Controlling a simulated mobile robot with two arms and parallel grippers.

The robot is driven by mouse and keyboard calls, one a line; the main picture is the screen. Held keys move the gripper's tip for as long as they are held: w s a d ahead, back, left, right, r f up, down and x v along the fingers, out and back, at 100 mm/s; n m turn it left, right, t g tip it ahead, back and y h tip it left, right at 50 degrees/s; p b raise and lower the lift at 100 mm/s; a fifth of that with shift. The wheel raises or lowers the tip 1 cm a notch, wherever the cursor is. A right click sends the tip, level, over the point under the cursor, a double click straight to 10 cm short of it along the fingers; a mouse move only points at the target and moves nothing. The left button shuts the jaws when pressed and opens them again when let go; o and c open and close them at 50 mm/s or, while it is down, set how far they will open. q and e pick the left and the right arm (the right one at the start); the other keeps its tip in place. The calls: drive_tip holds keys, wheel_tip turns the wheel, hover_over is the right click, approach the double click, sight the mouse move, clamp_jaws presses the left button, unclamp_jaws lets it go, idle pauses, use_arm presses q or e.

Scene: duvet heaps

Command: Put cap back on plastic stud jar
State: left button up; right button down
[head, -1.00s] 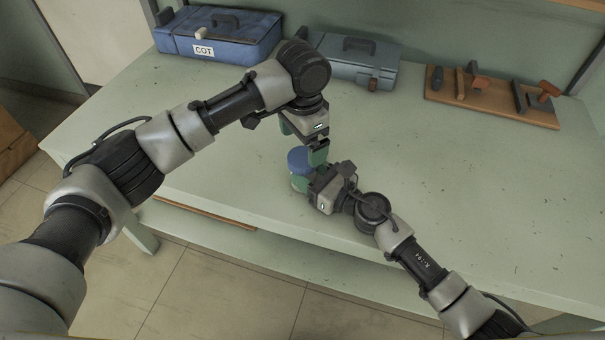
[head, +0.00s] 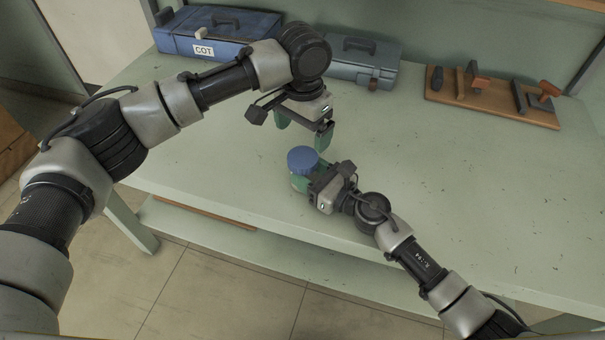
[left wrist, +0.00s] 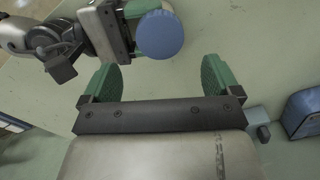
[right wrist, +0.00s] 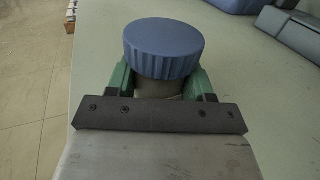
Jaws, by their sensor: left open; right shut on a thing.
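The jar (head: 298,183) stands near the front edge of the table, with the blue ribbed cap (head: 302,159) on its top. In the right wrist view the cap (right wrist: 164,48) sits level over the jar's neck (right wrist: 158,89); I cannot tell whether it is screwed tight. My right gripper (right wrist: 160,82) is shut around the jar just below the cap. My left gripper (head: 302,132) is open and empty, above and behind the cap, apart from it. In the left wrist view the cap (left wrist: 159,35) lies beyond the open green fingers (left wrist: 160,75).
A blue toolbox (head: 235,30) labelled COT and a grey-blue toolbox (head: 352,62) stand at the back. A wooden board with tools (head: 490,101) lies at the back right. The right side of the green table (head: 480,190) is clear.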

sight(302, 156)
use_arm(q)
wheel_tip(302, 156, down, 8)
drive_tip(key=shift+r, duration=0.1)
idle(0.4)
drive_tip(key=c, duration=0.9)
drive_tip(key=o, duration=1)
drive_tip(key=shift+r, duration=2.3)
drive_tip(key=shift+c, duration=0.5)
wheel_tip(302, 156, up, 4)
drive_tip(key=shift+f, duration=0.2)
